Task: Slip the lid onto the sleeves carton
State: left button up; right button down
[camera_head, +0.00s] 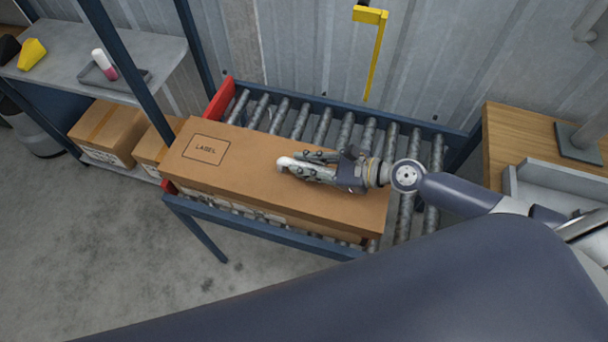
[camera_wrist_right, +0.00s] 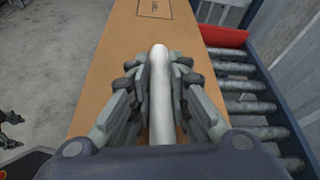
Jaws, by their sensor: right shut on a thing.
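The brown lid (camera_head: 240,157), marked LABEL, lies along the top of the long sleeves carton (camera_head: 232,203). The carton's side shows as a strip below the lid's front edge. I cannot tell how far down the lid sits. My right gripper (camera_head: 284,164) is over the middle of the lid, shut on a white rounded bar (camera_wrist_right: 161,85). The bar lies between the fingers in the right wrist view, above the lid (camera_wrist_right: 120,60); I cannot tell if it is fixed to it. Dark jointed parts (camera_wrist_right: 8,130) at that view's left edge look like my left gripper, mostly cut off.
The carton stands on a roller conveyor (camera_head: 405,205) with blue rails and a red end stop (camera_head: 218,102). A shelf rack (camera_head: 60,50) with more cartons (camera_head: 108,130) stands left. A wooden bench (camera_head: 530,130) is right, a yellow post (camera_head: 375,50) behind.

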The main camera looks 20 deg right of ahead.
aim_at(290, 171)
notch_tip(290, 171, down, 3)
jog(key=shift+a+f+b, duration=0.1)
jog(key=shift+b, duration=0.3)
jog(key=shift+f+b, duration=0.3)
jog(key=shift+f, duration=0.05)
jog(key=c, duration=1.5)
grip_release()
pick_arm(q)
jog(key=shift+s+a+f, duration=0.25)
jog(key=shift+s+f, duration=0.1)
jog(key=shift+f, duration=0.2)
jog(key=shift+s+a+f, duration=0.25)
jog(key=shift+s+f, duration=0.1)
jog(key=shift+f, duration=0.15)
jog(key=shift+s, duration=0.1)
